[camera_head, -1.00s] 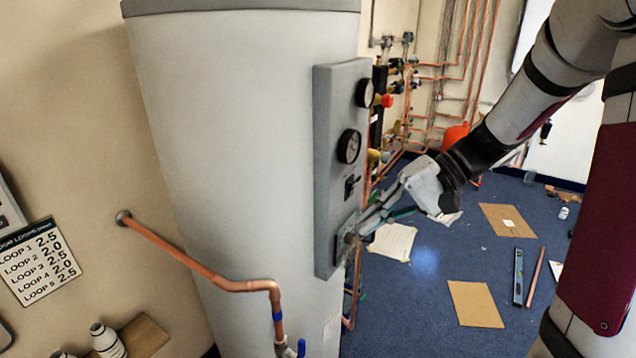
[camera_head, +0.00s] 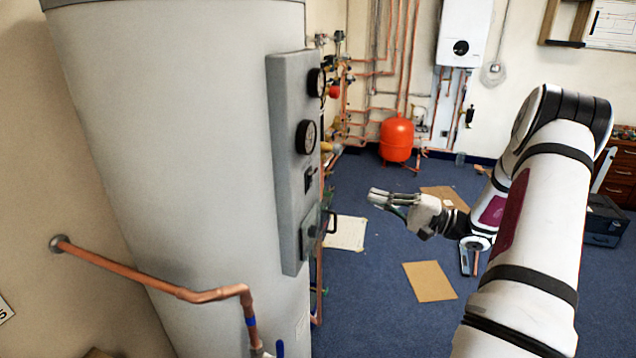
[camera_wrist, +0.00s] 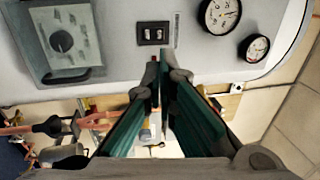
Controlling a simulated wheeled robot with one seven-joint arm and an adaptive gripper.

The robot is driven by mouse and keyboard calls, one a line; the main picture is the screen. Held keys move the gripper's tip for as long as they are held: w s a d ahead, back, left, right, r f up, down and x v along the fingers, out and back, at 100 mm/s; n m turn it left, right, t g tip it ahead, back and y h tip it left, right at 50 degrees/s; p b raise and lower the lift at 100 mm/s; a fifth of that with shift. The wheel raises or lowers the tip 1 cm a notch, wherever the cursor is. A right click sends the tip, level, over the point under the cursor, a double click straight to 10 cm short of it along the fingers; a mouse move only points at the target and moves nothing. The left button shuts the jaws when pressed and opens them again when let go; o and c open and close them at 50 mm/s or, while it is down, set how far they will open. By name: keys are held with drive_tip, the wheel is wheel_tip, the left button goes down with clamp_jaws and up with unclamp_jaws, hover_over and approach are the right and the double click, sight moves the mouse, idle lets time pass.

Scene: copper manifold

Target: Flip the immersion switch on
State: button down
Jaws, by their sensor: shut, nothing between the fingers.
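A grey control panel (camera_head: 286,150) is on the side of the large grey cylinder (camera_head: 170,130). It carries a small black switch (camera_head: 309,180), also in the wrist view (camera_wrist: 152,33). Beside it is a grey box (camera_head: 311,236) with a dark round knob and a black handle; it also shows in the wrist view (camera_wrist: 66,42). No label is readable, and I cannot tell the switch's position. My gripper (camera_head: 373,197) is shut and empty, to the right of the panel and apart from it. In the wrist view its fingertips (camera_wrist: 160,62) point toward the small black switch.
Two round gauges (camera_head: 306,137) sit on the panel above the switch. A copper pipe (camera_head: 170,285) runs across the cylinder's front. Cardboard sheets (camera_head: 430,281) lie on the blue floor. A red vessel (camera_head: 396,139) and pipework stand at the back. Open floor lies right of the cylinder.

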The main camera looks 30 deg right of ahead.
sight(309, 180)
drive_tip(key=shift+w, duration=0.1)
idle(0.3)
drive_tip(key=p+x, duration=0.2)
drive_tip(key=x, duration=1.1)
drive_tip(key=shift+w+a+p, duration=0.25)
drive_tip(key=shift+w+p, duration=0.05)
drive_tip(key=shift+p, duration=0.1)
drive_tip(key=shift+r, duration=0.1)
drive_tip(key=shift+w+a+r+g+h, duration=0.2)
drive_tip(key=shift+w+a+g+h, duration=0.1)
drive_tip(key=shift+g, duration=0.1)
drive_tip(key=shift+s+d, duration=0.1)
drive_tip(key=shift+d, duration=0.05)
